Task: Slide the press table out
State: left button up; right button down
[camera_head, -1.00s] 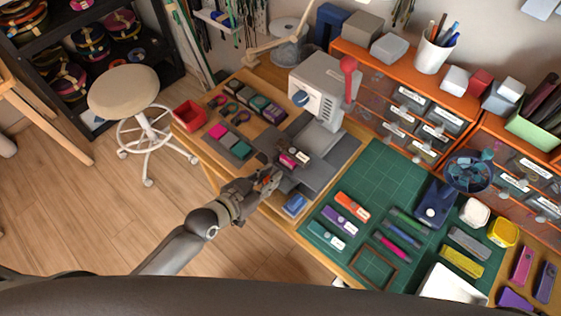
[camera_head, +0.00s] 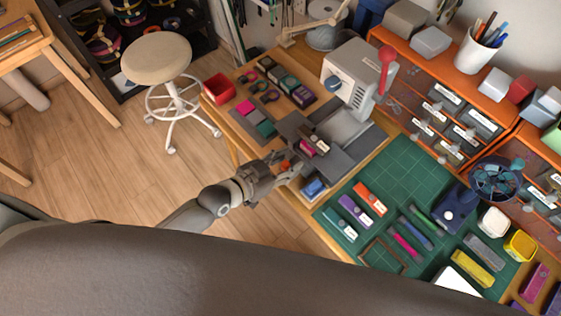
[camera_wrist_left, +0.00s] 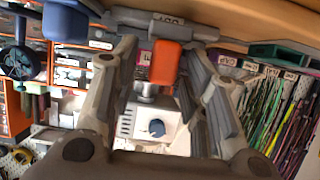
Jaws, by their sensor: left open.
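The press (camera_head: 350,75) is a pale grey machine with a red lever and a blue knob. It also shows upside down in the left wrist view (camera_wrist_left: 155,125). The press table (camera_head: 325,160) is a grey plate in front of the press, with a pink piece (camera_head: 307,148) and a beige piece on it. An orange handle (camera_wrist_left: 165,62) shows between my left gripper's spread fingers in the left wrist view. My left gripper (camera_head: 282,166) is at the table's near left edge, open; contact with the handle cannot be told. My right gripper is out of view.
A blue block (camera_head: 313,187) lies close beside my left gripper. A green cutting mat (camera_head: 400,170) with tools lies to the right. A red bin (camera_head: 219,88) and coloured pieces lie left of the press. A stool (camera_head: 157,58) stands on the otherwise open floor.

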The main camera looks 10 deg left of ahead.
pick_arm(q)
jog(key=v, duration=1.2)
jog(key=shift+s+f, duration=0.1)
